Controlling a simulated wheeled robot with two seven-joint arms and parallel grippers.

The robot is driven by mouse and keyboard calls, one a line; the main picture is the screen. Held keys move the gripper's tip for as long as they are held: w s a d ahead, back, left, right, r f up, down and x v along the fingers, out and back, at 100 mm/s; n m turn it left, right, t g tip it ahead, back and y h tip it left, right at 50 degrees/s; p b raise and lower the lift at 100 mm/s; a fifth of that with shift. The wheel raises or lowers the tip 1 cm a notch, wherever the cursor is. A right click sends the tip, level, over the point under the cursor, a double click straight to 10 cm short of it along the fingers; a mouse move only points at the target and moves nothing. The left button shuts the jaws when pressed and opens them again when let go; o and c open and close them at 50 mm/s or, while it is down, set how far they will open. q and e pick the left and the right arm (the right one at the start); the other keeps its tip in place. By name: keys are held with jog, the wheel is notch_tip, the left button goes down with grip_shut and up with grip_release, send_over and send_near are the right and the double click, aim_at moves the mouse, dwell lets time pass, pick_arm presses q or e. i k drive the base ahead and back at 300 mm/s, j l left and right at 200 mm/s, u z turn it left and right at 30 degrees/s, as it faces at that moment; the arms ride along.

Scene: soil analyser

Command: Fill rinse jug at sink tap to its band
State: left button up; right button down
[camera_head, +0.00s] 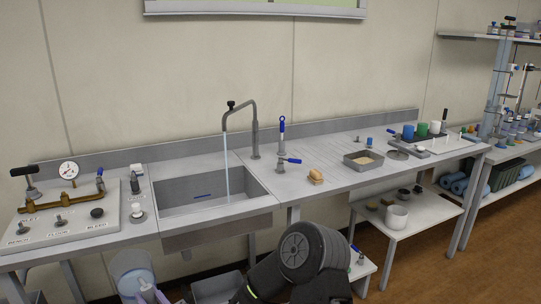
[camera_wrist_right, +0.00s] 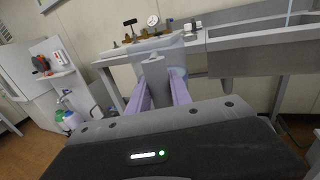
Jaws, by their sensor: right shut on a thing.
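The rinse jug (camera_head: 131,262), a pale translucent vessel, is at the lower left of the head view, in front of the bench and below the sink's level. My right gripper (camera_head: 146,290) is shut on it, and its purple fingers show at the frame's bottom edge. In the right wrist view the jug (camera_wrist_right: 160,44) is between the purple fingers (camera_wrist_right: 161,90). The sink tap (camera_head: 254,130) is running, and a thin stream of water (camera_head: 228,175) falls into the sink (camera_head: 168,196). My left gripper is not in view.
A panel with valves and a gauge (camera_head: 68,170) is left of the sink. A blue-handled lever (camera_head: 282,140), a sponge (camera_head: 316,176) and a tray (camera_head: 363,160) are to its right. A lower shelf (camera_head: 425,213) holds a white pot (camera_head: 397,217).

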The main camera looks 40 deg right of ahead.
aim_at(281, 160)
jog(key=z, duration=0.8)
jog(key=i+l+z, duration=0.15)
jog(key=z, duration=0.25)
jog(key=i+l+z, duration=0.15)
jog(key=z, duration=0.25)
jog(key=i+l+z, duration=0.2)
jog(key=z, duration=0.15)
jog(key=i+l+z, duration=0.15)
jog(key=z, duration=0.25)
jog(key=i+z, duration=0.15)
jog(key=i, duration=0.65)
